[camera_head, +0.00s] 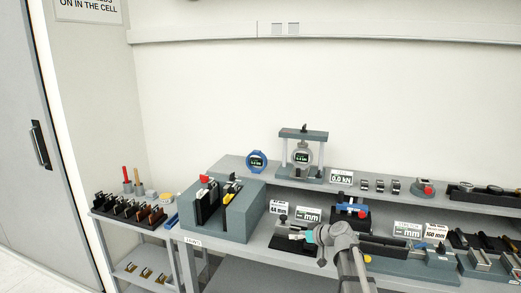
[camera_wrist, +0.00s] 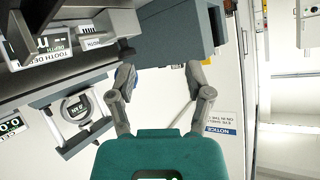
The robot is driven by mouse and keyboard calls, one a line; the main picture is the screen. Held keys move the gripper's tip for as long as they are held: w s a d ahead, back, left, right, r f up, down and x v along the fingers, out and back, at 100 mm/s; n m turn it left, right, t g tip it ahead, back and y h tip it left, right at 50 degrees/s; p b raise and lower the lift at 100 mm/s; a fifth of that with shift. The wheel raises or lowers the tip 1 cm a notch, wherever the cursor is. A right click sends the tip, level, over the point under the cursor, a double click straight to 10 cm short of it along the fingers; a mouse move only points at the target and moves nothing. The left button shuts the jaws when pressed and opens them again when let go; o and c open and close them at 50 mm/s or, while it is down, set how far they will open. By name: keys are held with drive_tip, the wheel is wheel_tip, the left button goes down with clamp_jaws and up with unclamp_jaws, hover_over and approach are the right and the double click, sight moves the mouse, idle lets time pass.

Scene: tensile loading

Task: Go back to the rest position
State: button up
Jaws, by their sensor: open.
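My gripper (camera_wrist: 160,70) shows in the wrist view with its two grey fingers spread apart and nothing between them. Its teal body fills the bottom of that view. In the head view my gripper (camera_head: 298,236) is small and partly merges with dark items behind it. It appears in front of the bench, right of the large grey block (camera_head: 232,218). I cannot tell its exact height above the bench top.
The bench (camera_head: 240,274) carries fixtures and labelled displays. A gauge stand (camera_head: 303,134) and a round blue gauge (camera_head: 256,161) stand on the raised shelf. A side table at left holds a black rack (camera_head: 128,211).

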drive_tip(key=s+d+f+m+g+h, duration=0.1)
drive_tip(key=s+f+m+g+h, duration=0.1)
drive_tip(key=s, duration=0.6)
drive_tip(key=s+d+f+m+g+h+p, duration=0.1)
drive_tip(key=s+f+m+g+h, duration=0.1)
drive_tip(key=s, duration=0.7)
drive_tip(key=s+d+f+m+g+h+p, duration=0.1)
drive_tip(key=s+f+m+g+h, duration=0.1)
drive_tip(key=s, duration=0.6)
drive_tip(key=f+g+h, duration=0.1)
drive_tip(key=g+h, duration=0.1)
drive_tip(key=h, duration=0.1)
drive_tip(key=shift+s+d+f+g, duration=0.15)
drive_tip(key=shift+d+f+g, duration=0.15)
